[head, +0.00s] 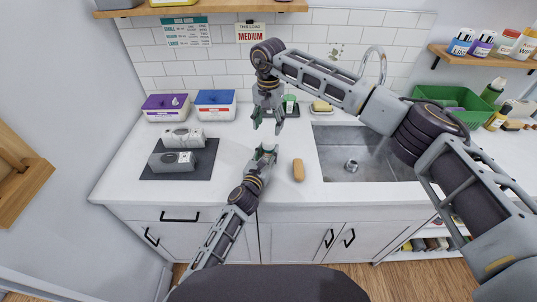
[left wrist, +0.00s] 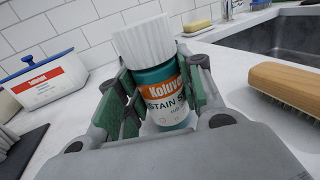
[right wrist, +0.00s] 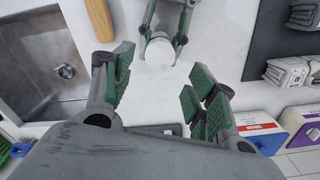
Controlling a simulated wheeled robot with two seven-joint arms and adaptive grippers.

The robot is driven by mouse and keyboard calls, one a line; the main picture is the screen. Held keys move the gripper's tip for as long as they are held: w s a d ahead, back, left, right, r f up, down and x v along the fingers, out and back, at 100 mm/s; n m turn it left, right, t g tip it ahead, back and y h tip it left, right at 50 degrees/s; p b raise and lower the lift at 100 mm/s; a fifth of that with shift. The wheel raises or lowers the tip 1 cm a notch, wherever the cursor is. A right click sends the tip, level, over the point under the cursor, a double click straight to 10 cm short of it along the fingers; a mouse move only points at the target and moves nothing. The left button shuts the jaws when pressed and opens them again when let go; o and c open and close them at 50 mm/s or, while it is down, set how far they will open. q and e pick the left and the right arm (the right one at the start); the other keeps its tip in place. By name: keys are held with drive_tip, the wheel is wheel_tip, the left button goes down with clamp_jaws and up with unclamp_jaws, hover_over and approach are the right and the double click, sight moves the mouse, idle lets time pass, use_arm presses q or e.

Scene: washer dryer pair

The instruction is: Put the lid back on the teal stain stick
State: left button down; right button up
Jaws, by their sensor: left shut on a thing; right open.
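The teal stain stick (left wrist: 170,100) stands upright between the pads of my left gripper (head: 266,154), which is shut on it above the counter. Its white ribbed lid (left wrist: 145,40) sits on its top, looking slightly tilted; I cannot tell whether it is fully seated. In the right wrist view the lid's round white top (right wrist: 160,52) shows between the left gripper's fingers. My right gripper (head: 268,122) is open and empty, pointing down just behind and above the left one. Its spread fingers (right wrist: 160,88) are apart from the lid. The stick is barely visible in the head view.
A wooden brush (head: 298,170) lies right of my left gripper, before the sink (head: 365,165). A green-labelled container (head: 290,106) stands behind the right gripper. A dark mat (head: 203,172) with grey-white items and two boxes (head: 215,104) are at left. Counter between is clear.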

sight(268, 140)
drive_tip(key=shift+f, duration=0.1)
idle(0.4)
drive_tip(key=shift+f, duration=3.95)
drive_tip(key=c, duration=1.1)
